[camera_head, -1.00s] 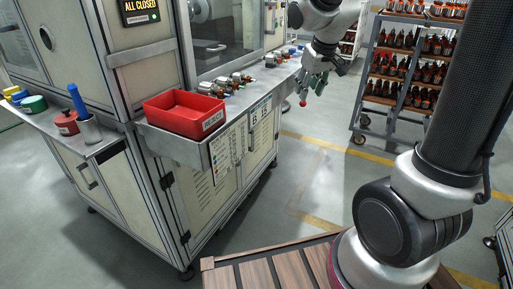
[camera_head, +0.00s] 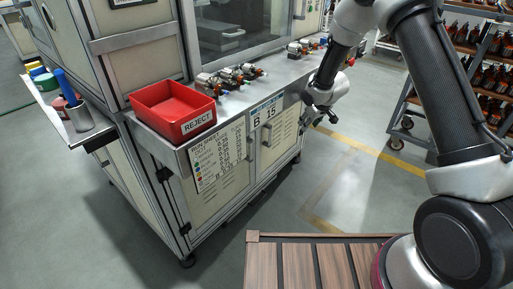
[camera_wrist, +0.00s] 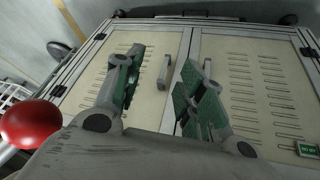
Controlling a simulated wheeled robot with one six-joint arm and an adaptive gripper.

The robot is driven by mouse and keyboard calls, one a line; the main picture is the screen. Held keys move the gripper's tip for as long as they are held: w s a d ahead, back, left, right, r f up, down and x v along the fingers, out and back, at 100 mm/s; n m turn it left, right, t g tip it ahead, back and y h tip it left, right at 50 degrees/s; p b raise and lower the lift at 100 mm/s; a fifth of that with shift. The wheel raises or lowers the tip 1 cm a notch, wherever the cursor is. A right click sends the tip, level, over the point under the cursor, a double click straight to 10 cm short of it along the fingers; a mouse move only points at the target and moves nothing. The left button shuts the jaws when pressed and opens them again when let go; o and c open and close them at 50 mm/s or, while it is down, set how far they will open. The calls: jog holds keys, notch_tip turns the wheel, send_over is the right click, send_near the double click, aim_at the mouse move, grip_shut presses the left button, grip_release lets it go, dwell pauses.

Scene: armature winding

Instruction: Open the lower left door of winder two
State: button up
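The winder cabinet (camera_head: 215,205) stands left of centre, with two lower doors facing me. The left lower door (camera_head: 212,203) bears a printed sheet. The right lower door (camera_head: 281,139) is beside it. Both look shut. In the wrist view, a bar handle (camera_wrist: 165,72) sits on the left-hand door (camera_wrist: 148,100) near the centre seam. A second handle (camera_wrist: 207,67) on the right-hand door is partly hidden by a finger. My gripper (camera_wrist: 160,75) is open and empty, its green-padded fingers spread in front of the doors. In the head view my gripper (camera_head: 322,117) is right of the cabinet front.
A red REJECT bin (camera_head: 175,110) and several motor parts (camera_head: 232,76) stand on the ledge above the doors. A wooden slatted deck (camera_head: 290,265) is in front. Floor right of the cabinet is clear. A red ball (camera_wrist: 30,125) shows at the wrist view's left.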

jog(key=w+a+f+n+t+y, duration=0.25)
jog(key=w+a+f, duration=0.35)
jog(key=a+f, duration=0.35)
jog(key=n+y, duration=0.2)
jog(key=y, duration=0.5)
send_near(252, 148)
jog(key=x, duration=0.4)
jog(key=shift+m+t+h, duration=0.25)
jog(key=x, duration=0.6)
jog(key=shift+a, duration=0.4)
grip_shut()
